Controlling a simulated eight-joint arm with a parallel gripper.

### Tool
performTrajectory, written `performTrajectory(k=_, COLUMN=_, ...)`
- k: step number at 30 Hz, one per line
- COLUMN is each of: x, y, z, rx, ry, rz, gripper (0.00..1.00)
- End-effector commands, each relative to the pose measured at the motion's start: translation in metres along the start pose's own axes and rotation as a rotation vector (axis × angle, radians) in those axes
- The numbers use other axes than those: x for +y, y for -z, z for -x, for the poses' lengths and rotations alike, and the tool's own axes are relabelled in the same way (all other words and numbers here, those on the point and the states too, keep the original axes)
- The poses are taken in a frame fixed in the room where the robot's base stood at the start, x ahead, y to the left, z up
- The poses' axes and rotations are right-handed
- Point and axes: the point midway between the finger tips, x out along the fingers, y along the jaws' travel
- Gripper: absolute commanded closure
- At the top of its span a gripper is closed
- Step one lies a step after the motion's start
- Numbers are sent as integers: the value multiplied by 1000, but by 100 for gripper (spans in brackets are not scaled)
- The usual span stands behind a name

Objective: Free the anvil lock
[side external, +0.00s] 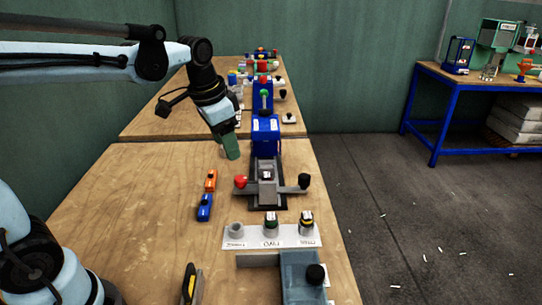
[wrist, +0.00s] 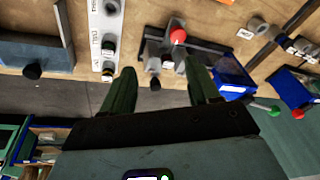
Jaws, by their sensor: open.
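In the side view, a blue press (side external: 266,135) stands with a grey anvil block (side external: 267,189) in front of it on a dark base. A bar with a red knob (side external: 240,181) on its left end and a black knob (side external: 304,180) on its right end crosses at the anvil. I cannot tell which knob is the lock. My gripper (side external: 231,152) hangs above the table, left of the press and apart from it. In the wrist view my gripper (wrist: 160,64) is open and empty, with the red knob (wrist: 178,36) beyond its fingertips.
A white labelled strip (side external: 255,240) holds several small parts in front of the anvil. A grey-blue tray (side external: 298,275) stands nearer. An orange block (side external: 211,181) and a blue block (side external: 205,208) lie left.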

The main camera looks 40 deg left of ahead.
Motion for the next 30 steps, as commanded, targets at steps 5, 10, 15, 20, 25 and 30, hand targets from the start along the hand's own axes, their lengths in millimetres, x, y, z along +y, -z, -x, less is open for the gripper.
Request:
performTrajectory(k=5, x=-26, y=25, z=-12, rx=-113, ry=-49, rz=-101, gripper=40)
performTrajectory(k=10, x=-42, y=38, z=-26, rx=-190, ry=-97, rz=-176, gripper=40)
performTrajectory(k=15, x=-50, y=43, z=-34, rx=-225, ry=-123, rz=-214, gripper=40)
performTrajectory(k=20, x=-50, y=42, z=-42, rx=-230, ry=-128, rz=-220, gripper=40)
performTrajectory(k=25, x=-47, y=36, z=-64, rx=-229, ry=-127, rz=-219, gripper=40)
performTrajectory(k=30, x=-44, y=29, z=-94, rx=-228, ry=-127, rz=-219, gripper=40)
